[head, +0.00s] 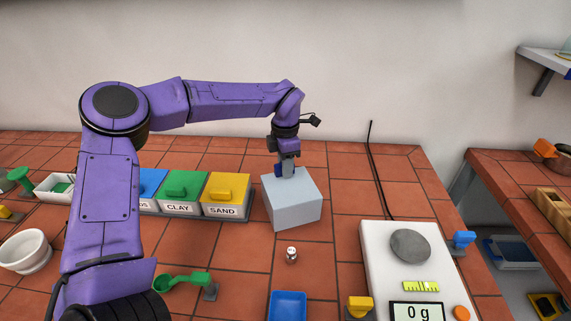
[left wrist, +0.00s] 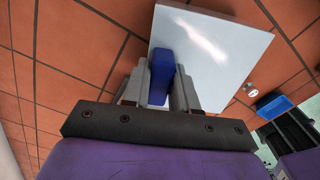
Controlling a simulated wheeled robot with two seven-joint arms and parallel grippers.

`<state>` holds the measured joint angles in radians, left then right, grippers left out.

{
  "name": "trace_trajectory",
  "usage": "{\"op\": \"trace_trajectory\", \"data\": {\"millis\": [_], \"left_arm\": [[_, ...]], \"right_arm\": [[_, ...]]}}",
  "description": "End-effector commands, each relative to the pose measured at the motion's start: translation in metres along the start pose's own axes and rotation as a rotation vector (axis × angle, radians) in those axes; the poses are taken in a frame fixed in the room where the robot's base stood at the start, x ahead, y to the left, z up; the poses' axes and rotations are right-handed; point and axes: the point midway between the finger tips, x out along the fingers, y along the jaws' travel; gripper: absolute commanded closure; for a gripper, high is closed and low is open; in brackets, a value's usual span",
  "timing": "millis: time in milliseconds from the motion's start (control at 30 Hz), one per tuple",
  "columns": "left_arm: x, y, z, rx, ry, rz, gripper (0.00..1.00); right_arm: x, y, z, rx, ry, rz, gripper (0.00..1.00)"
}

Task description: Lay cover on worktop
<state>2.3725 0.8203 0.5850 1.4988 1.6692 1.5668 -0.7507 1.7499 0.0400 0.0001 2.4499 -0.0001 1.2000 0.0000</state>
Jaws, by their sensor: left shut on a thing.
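The cover (head: 293,205) is a pale grey-blue box shape with a blue handle on its top. My left gripper (head: 287,170) comes down from above and is shut on that handle. In the left wrist view the blue handle (left wrist: 160,75) sits between the two fingers, and the cover's top (left wrist: 215,45) spreads out beyond them. The cover looks upright, at or just above the tiled worktop (head: 335,175), right of the yellow SAND bin; I cannot tell whether its lower edge touches the tiles. My right gripper is not in view.
Lidded bins marked CLAY (head: 180,192) and SAND (head: 226,194) stand left of the cover. A scale (head: 385,260) reading 0 g and a black cable (head: 372,165) are to the right.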

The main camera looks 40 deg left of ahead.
Motion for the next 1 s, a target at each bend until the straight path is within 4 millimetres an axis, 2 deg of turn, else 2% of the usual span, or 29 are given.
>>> {"op": "trace_trajectory", "data": {"millis": [100,133,200,467,567,667,900,1000], "left_arm": [[0.003,0.000,0.000,0.000,0.000,0.000,1.00],[0.003,0.000,0.000,0.000,0.000,0.000,0.66],[0.002,0.000,0.000,0.000,0.000,0.000,0.47],[0.002,0.000,0.000,0.000,0.000,0.000,0.47],[-0.005,0.000,0.001,0.000,-0.001,0.002,0.47],[-0.023,0.000,0.001,0.000,-0.003,0.004,0.47],[-0.086,0.000,0.001,-0.002,-0.002,0.003,0.47],[-0.105,0.000,0.001,0.000,-0.001,0.002,0.47]], "right_arm": [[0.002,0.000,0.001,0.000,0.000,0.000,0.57],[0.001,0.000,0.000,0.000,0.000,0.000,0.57],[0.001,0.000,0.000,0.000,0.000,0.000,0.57],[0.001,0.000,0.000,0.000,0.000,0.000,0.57],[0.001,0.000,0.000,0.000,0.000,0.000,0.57],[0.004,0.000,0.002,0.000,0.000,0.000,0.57],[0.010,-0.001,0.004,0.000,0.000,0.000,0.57],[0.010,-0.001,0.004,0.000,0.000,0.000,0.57]]}}
